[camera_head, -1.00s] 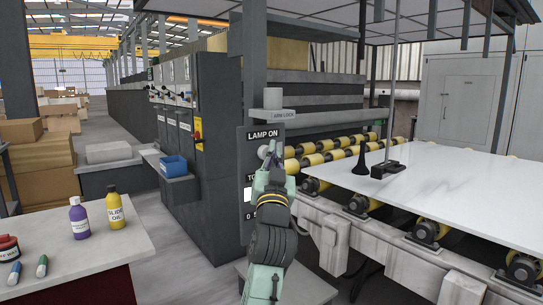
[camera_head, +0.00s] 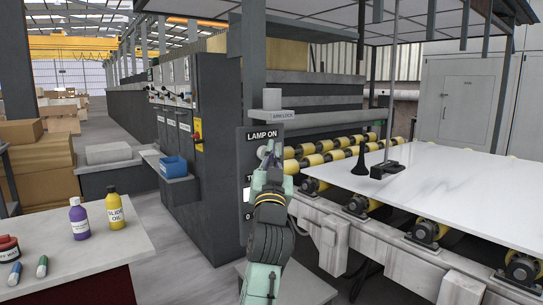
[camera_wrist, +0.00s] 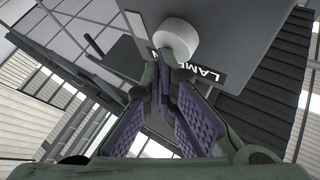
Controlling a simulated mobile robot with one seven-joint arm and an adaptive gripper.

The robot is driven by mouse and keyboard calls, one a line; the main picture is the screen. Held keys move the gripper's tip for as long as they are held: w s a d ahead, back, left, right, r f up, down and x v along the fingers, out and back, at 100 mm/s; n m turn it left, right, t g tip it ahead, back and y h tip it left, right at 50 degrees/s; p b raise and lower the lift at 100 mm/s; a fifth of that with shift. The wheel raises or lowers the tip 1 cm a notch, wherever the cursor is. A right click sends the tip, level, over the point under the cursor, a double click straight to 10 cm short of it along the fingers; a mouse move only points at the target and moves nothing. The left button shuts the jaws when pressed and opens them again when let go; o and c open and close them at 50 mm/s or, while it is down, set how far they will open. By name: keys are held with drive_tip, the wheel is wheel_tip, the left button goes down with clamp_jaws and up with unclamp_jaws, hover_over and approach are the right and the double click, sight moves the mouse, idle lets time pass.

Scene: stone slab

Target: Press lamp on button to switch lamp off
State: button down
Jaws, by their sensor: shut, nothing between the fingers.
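The dark upright panel (camera_head: 246,165) carries a LAMP ON label (camera_head: 262,135). The pale button just below the label is mostly behind my fingertips in the head view. In the wrist view a white round button (camera_wrist: 177,38) stands out beside the partly hidden LAMP label (camera_wrist: 211,74), just beyond my fingertips. My gripper (camera_head: 269,152) is shut and empty, its purple-padded fingers pointing at the panel; it also shows in the wrist view (camera_wrist: 163,75). I cannot tell whether the tips touch the button. My arm hides much of the panel's lower part.
A roller conveyor with a white slab (camera_head: 450,190) lies right of my arm. A table (camera_head: 85,245) with bottles stands at left, with open floor between it and the panel.

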drive_tip(key=shift+w+a+f+y, duration=0.3)
drive_tip(key=shift+a+y, duration=0.1)
drive_tip(key=shift+a, duration=0.2)
drive_tip(key=shift+f, duration=0.15)
drive_tip(key=s+d, duration=0.3)
drive_tip(key=s, duration=0.2)
drive_tip(key=shift+d+b, duration=0.35)
drive_tip(key=shift+d, duration=0.05)
idle(0.7)
